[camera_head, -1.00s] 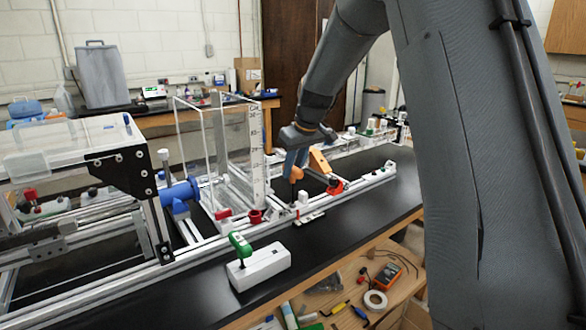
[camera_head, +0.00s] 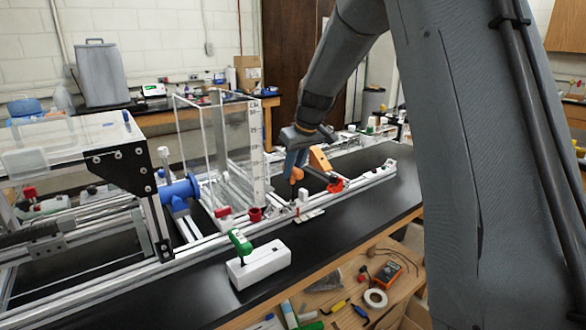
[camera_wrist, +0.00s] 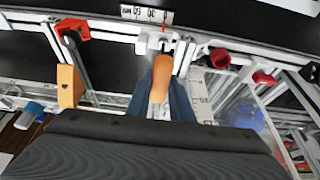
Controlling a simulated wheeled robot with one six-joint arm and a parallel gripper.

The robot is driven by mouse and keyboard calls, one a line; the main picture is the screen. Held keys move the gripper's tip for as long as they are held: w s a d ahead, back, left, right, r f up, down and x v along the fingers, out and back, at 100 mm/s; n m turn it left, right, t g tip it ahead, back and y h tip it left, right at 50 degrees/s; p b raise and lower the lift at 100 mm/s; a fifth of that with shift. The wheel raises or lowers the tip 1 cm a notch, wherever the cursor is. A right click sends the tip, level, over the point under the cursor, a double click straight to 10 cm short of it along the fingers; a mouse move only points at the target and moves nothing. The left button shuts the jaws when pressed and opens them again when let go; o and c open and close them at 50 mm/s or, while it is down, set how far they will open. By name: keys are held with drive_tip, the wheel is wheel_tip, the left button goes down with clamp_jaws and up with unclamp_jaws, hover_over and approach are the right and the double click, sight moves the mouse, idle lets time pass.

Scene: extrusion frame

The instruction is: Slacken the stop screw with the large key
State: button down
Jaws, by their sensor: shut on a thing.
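My gripper (camera_head: 294,163) is shut on the orange-handled key (camera_head: 297,173), which points down over the near rail. In the wrist view the orange handle (camera_wrist: 161,75) sits between the blue fingers of my gripper (camera_wrist: 161,98). The key's far end is at or just above a small pale stop block (camera_wrist: 154,43) on the rail. The stop screw itself is hidden by the key, so I cannot tell if the tip is seated. A second, green-handled key (camera_head: 240,242) stands upright in a white holder (camera_head: 262,266) on the black bench.
A scale plate (camera_wrist: 147,14) lies beside the stop block. A red clamp (camera_wrist: 71,30) and an orange wedge (camera_wrist: 69,86) are to the left, red knobs (camera_wrist: 219,60) to the right. In the head view, a clear tank (camera_head: 230,140) stands left of my gripper. The bench front is mostly clear.

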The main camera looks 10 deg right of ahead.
drive_tip(key=shift+f, duration=0.15)
drive_tip(key=shift+n+b, duration=0.3)
drive_tip(key=shift+b, duration=0.05)
drive_tip(key=shift+n+g+y+b, duration=0.45)
drive_tip(key=shift+n+b, duration=0.5)
drive_tip(key=shift+n, duration=0.45)
drive_tip(key=shift+f+n, duration=0.1)
drive_tip(key=shift+n, duration=0.3)
drive_tip(key=shift+n+g+y+b, duration=0.4)
drive_tip(key=shift+n+b, duration=0.2)
drive_tip(key=shift+n, duration=0.3)
drive_tip(key=shift+d+n, duration=0.1)
drive_tip(key=shift+n, duration=0.7)
drive_tip(key=shift+n+g+y+b, duration=0.3)
drive_tip(key=shift+n+g, duration=0.15)
drive_tip(key=shift+n, duration=0.35)
